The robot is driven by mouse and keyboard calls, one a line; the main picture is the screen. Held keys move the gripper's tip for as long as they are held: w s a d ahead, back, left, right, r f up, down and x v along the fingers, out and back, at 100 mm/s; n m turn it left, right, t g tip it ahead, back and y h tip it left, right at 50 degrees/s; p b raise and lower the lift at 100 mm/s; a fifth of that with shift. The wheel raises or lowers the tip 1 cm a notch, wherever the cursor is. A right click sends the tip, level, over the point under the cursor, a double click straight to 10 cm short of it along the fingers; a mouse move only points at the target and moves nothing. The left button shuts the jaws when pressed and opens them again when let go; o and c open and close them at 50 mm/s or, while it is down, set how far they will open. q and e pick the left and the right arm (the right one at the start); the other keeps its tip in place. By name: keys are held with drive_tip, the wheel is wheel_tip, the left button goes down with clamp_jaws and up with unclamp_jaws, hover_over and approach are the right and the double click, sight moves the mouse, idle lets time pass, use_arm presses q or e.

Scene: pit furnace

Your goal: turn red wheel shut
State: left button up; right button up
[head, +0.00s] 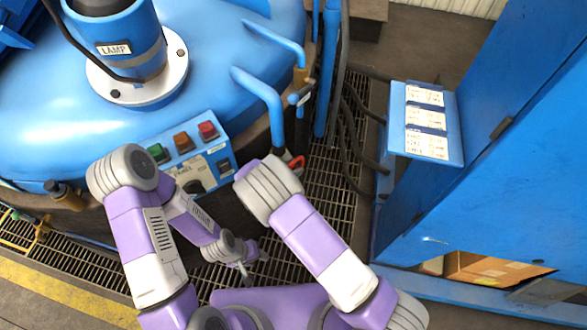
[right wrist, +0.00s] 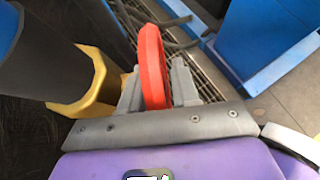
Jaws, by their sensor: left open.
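The red wheel (right wrist: 152,68) stands nearly edge-on in the right wrist view, its rim between the two grey fingers of my right gripper (right wrist: 157,92). The fingers lie against both sides of the rim, with no clear gap. In the head view only a small red piece of the wheel (head: 296,164) shows beside my right arm, which hides the rest and the right gripper. My left gripper (head: 254,266) is open and empty above the floor grating, apart from the wheel.
A yellow fitting (right wrist: 88,88) is left of the wheel. Black hoses (head: 350,150) and a blue cabinet (head: 490,170) stand to the right. Open grating (head: 325,205) lies between.

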drive_tip(key=shift+o, duration=0.8)
drive_tip(key=p+v, duration=0.1)
drive_tip(key=v, duration=0.6)
drive_tip(key=shift+s+a+r+p, duration=0.15)
drive_tip(key=shift+s+r+p, duration=0.05)
drive_tip(key=shift+p, duration=0.1)
